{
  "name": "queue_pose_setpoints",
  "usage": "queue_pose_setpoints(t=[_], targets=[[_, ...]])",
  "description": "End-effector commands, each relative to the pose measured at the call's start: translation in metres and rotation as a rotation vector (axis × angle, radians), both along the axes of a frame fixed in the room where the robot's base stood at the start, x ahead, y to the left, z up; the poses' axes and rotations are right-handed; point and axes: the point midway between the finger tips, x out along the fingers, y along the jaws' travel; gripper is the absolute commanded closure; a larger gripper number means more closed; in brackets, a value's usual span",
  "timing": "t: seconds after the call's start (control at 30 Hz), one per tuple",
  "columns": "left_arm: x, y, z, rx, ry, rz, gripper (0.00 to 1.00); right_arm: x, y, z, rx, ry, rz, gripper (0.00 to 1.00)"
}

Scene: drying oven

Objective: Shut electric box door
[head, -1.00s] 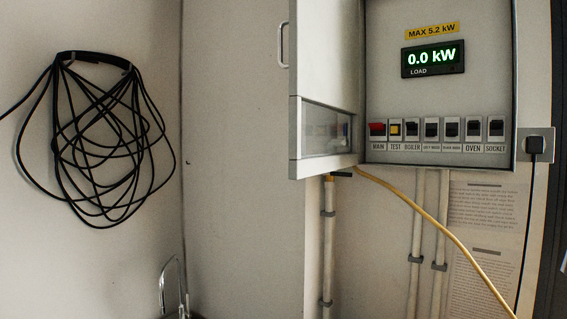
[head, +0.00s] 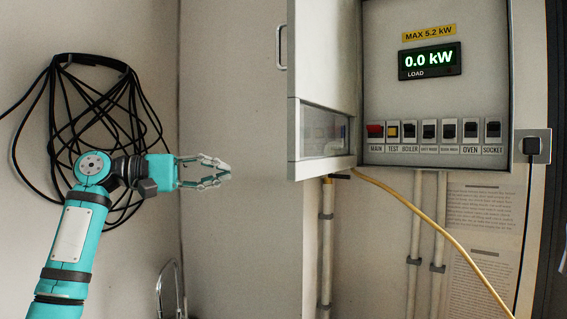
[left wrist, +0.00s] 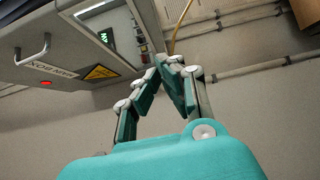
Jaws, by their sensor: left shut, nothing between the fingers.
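The electric box (head: 435,90) is on the wall at the right of the head view. Its load display (head: 430,61) reads 0.0 kW above a row of switches. The box door (head: 322,60) stands open, swung out to the left, with a handle and a window in its lower part. My left gripper (head: 228,171) is shut and empty, left of the door and apart from it. In the left wrist view the gripper (left wrist: 168,60) shows closed, with the door (left wrist: 65,45) and its handle at upper left. My right gripper is not in view.
A coiled black cable (head: 125,110) hangs on the left wall behind my left arm. A yellow cable (head: 440,230) runs from below the box to the lower right. A plugged socket (head: 532,146) is right of the box. A metal tap (head: 170,290) stands at the bottom.

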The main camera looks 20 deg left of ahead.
Motion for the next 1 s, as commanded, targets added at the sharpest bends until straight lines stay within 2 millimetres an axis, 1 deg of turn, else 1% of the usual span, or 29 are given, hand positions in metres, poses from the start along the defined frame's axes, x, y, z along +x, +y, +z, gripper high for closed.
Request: queue_pose_setpoints(t=[0.03, 0.07, 0.1, 0.17, 0.27, 0.37, 0.5, 0.67, 0.8, 0.9, 1.0], targets=[[-0.010, -0.001, 0.010, 0.001, -0.011, -0.016, 1.00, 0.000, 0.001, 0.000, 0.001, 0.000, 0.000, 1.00], [-0.015, -0.002, 0.015, 0.000, -0.014, -0.024, 1.00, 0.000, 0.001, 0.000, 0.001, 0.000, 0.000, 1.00], [-0.018, -0.003, 0.018, -0.002, -0.016, -0.033, 1.00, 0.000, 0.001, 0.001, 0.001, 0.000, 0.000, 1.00], [-0.018, -0.007, 0.021, -0.002, -0.018, -0.039, 1.00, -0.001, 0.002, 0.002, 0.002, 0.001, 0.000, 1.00], [-0.012, -0.019, 0.022, -0.002, -0.018, -0.041, 1.00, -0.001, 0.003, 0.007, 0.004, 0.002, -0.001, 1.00], [-0.002, -0.035, 0.023, -0.001, -0.017, -0.040, 1.00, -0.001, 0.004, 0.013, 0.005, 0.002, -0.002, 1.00], [0.014, -0.062, 0.024, -0.002, -0.018, -0.041, 1.00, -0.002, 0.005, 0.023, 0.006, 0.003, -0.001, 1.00], [0.031, -0.090, 0.023, -0.002, -0.018, -0.040, 1.00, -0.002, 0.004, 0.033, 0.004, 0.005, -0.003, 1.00], [0.025, -0.110, 0.022, -0.001, -0.021, -0.037, 1.00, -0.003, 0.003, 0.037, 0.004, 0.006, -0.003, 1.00], [0.023, -0.120, 0.021, -0.001, -0.019, -0.036, 1.00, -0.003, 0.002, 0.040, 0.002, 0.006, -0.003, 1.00], [0.021, -0.124, 0.021, -0.002, -0.020, -0.035, 1.00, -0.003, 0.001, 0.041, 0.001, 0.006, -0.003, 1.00]])
